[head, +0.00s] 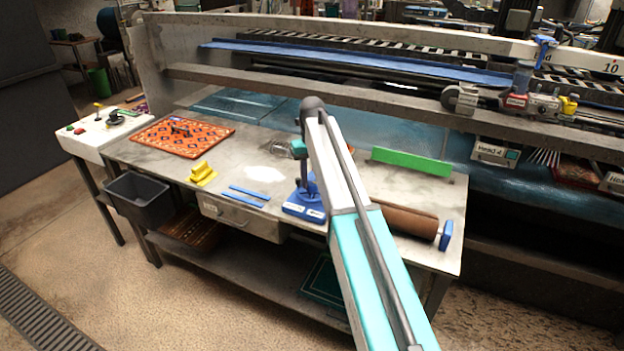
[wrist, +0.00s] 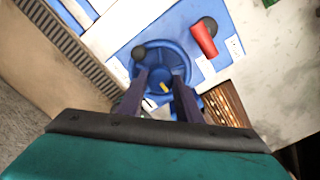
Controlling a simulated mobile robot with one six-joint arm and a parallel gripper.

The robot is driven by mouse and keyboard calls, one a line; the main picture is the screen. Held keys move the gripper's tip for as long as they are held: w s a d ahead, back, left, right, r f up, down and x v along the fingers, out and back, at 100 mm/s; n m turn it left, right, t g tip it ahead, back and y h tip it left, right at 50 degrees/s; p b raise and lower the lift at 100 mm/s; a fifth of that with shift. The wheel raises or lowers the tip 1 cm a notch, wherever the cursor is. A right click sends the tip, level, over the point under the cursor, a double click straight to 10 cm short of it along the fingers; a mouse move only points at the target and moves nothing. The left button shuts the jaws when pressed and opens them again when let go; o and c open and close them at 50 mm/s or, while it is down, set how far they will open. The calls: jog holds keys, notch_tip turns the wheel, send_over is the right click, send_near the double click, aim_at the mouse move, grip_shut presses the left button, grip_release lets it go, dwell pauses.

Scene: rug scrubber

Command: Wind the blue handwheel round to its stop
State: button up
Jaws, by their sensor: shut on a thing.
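The blue handwheel (wrist: 165,51) fills the upper middle of the wrist view. It has a round rim, a black knob (wrist: 138,52) at its upper left and a yellow mark near its middle. My gripper (wrist: 163,85) comes down on the wheel with its two dark fingers on either side of its central part, shut on it. The exact contact is partly hidden by the fingers. In the head view the handwheel (head: 314,188) sits on a blue base on the bench, with my gripper (head: 306,181) reaching down to it.
A red lever (wrist: 204,38) with a dark end stands close to the wheel.

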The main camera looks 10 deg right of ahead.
aim_at(312, 182)
jog(key=o, duration=1.1)
jog(key=shift+c, duration=0.2)
notch_tip(312, 182, up, 14)
jog(key=b, duration=0.3)
jog(key=shift+f, duration=0.1)
